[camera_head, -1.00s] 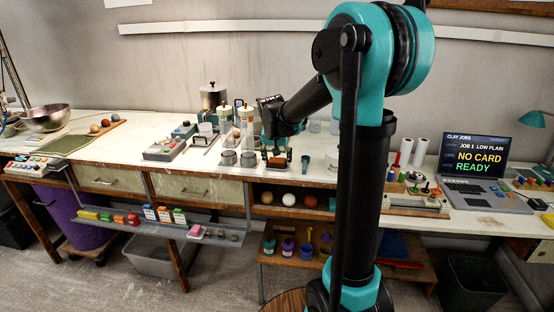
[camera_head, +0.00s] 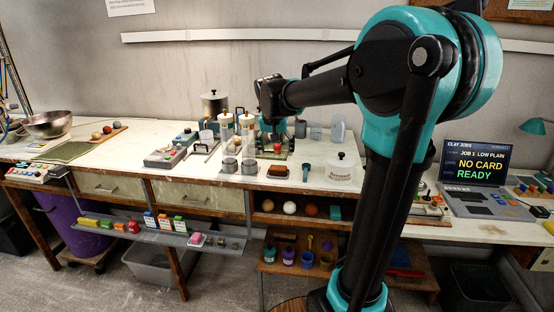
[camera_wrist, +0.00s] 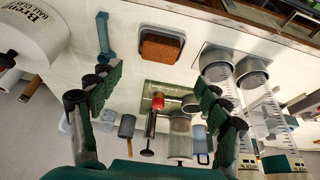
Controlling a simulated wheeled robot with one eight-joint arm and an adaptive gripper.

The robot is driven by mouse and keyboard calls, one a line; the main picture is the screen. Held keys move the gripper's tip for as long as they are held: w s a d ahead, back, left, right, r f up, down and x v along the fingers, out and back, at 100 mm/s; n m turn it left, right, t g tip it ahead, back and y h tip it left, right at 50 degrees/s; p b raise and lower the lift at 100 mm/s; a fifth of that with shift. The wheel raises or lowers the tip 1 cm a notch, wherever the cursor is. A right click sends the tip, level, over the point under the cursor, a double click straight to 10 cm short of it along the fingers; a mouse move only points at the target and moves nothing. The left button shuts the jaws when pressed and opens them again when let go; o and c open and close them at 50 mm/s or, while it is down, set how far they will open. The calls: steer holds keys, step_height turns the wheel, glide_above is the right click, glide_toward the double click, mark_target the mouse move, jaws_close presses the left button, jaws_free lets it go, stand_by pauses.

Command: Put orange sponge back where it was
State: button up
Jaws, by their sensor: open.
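The orange sponge (camera_wrist: 160,47) lies in a small dark-rimmed dish (camera_wrist: 180,37) on the bench; it also shows near the bench's front edge in the head view (camera_head: 277,171). My gripper (camera_wrist: 155,85) is open and empty, its green-padded fingers apart, with the sponge beyond the gap between them. In the head view my gripper (camera_head: 272,137) is above and behind the dish, clear of the sponge. My arm hides part of the bench to the right.
Clear measuring cylinders (camera_head: 227,140) stand left of the sponge. A teal scoop (camera_head: 306,171) and a white lidded pot (camera_head: 342,168) are to the right. A machine with a red knob (camera_wrist: 158,101) stands behind.

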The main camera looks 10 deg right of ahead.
steer(key=s+d+f+n, duration=0.1)
steer(key=s+d+f, duration=0.1)
steer(key=s+f, duration=0.8)
steer(key=s+d+f+n+y, duration=0.1)
steer(key=s+d+f+n, duration=0.1)
steer(key=s+f, duration=0.8)
steer(key=s+d, duration=0.1)
steer(key=s, duration=0.5)
steer(key=shift+s+d+f+n, duration=0.2)
steer(key=shift+d+f+n, duration=0.05)
steer(key=shift+n, duration=0.05)
